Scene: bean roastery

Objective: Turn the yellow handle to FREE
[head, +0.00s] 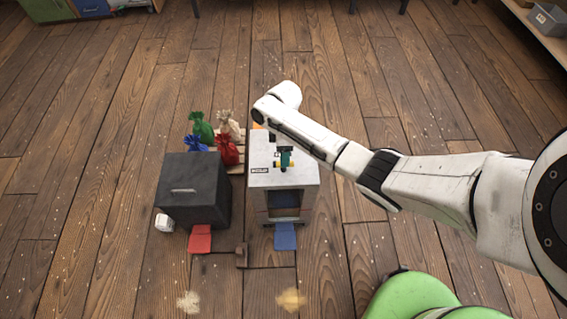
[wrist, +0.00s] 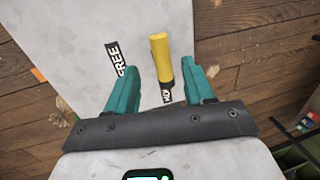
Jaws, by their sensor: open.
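The yellow handle (wrist: 161,62) stands out from the pale top of a white-grey cabinet (wrist: 75,35). A label reading FREE (wrist: 117,58) lies to its left in the wrist view. Another label (wrist: 167,93) sits by the handle's lower end, partly hidden, its word not fully readable. My gripper (wrist: 159,70) is open, with its teal fingers on either side of the handle and gaps visible on both sides. In the head view my gripper (head: 285,159) is over the cabinet top (head: 303,177), with bits of yellow beside it.
A dark box (head: 181,180) stands left of the cabinet. Behind it are several tied sacks, including a green one (head: 201,127) and a red one (head: 227,150). A red flap (head: 201,239) and a blue flap (head: 285,237) lie in front. Wooden floor is open around them.

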